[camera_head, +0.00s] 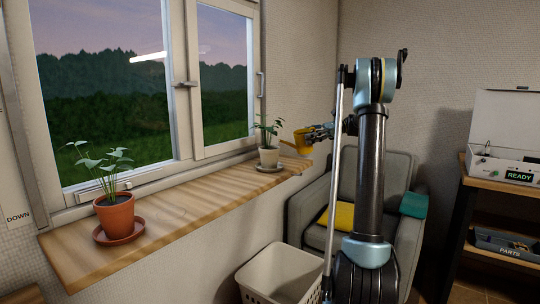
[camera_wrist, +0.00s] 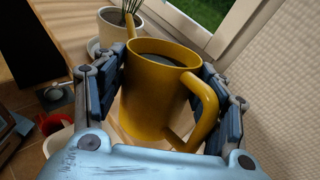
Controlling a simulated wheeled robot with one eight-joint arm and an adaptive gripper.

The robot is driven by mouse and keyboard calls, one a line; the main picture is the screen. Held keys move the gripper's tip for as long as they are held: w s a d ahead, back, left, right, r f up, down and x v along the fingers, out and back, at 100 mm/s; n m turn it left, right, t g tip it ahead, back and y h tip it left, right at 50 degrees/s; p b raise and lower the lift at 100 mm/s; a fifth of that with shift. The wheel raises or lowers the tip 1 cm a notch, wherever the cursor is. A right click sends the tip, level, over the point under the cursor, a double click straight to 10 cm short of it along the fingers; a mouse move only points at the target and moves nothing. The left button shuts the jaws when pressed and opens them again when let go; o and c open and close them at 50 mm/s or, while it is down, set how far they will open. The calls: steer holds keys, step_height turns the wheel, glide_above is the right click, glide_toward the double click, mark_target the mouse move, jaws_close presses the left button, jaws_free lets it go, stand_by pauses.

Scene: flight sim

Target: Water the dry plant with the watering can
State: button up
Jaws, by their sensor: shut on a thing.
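A yellow watering can (camera_head: 303,141) is in my gripper (camera_head: 318,133) above the far right end of the wooden windowsill. In the wrist view the can (camera_wrist: 160,90) is upright between both fingers, with dark contents inside and its handle at right. A plant in a white pot (camera_head: 269,157) stands on a saucer (camera_head: 269,168) just left of the can; the white pot (camera_wrist: 118,24) also shows behind the can in the wrist view. Another plant in a terracotta pot (camera_head: 115,216) stands on a saucer at the near left end. Which plant is dry I cannot tell.
The windowsill (camera_head: 185,204) is bare between the two pots. The window handle (camera_head: 187,84) projects above it. Below are a white basket (camera_head: 280,273) and a grey armchair (camera_head: 401,170) with yellow and teal cloths. A shelf (camera_head: 500,187) with a white case stands at right.

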steer(key=shift+s+a+r+h+p, duration=0.2)
steer(key=shift+a+r+p, duration=0.05)
steer(key=shift+r+p, duration=0.35)
steer(key=shift+s+a+r+h+p, duration=0.15)
steer(key=shift+a+r+h+p, duration=0.1)
steer(key=shift+r+p, duration=0.25)
stand_by(2.0)
steer(key=f, duration=0.1)
steer(key=w+d+f+y, duration=0.1)
steer(key=f, duration=0.1)
steer(key=d+f+y, duration=0.1)
steer(key=f, duration=0.1)
steer(key=shift+w+d+f+m+y, duration=0.15)
steer(key=shift+w+m+y, duration=0.1)
steer(key=shift+w+m, duration=0.15)
steer(key=shift+w+d+f+g+y, duration=0.1)
steer(key=shift+d+f+g+y, duration=0.1)
steer(key=shift+g+y, duration=0.1)
steer(key=b, duration=0.4)
steer(key=shift+w+d+f+m+y+b, duration=0.1)
steer(key=shift+w+f+m+y+b, duration=0.05)
steer(key=shift+m+y+b, duration=0.2)
steer(key=shift+r, duration=2.05)
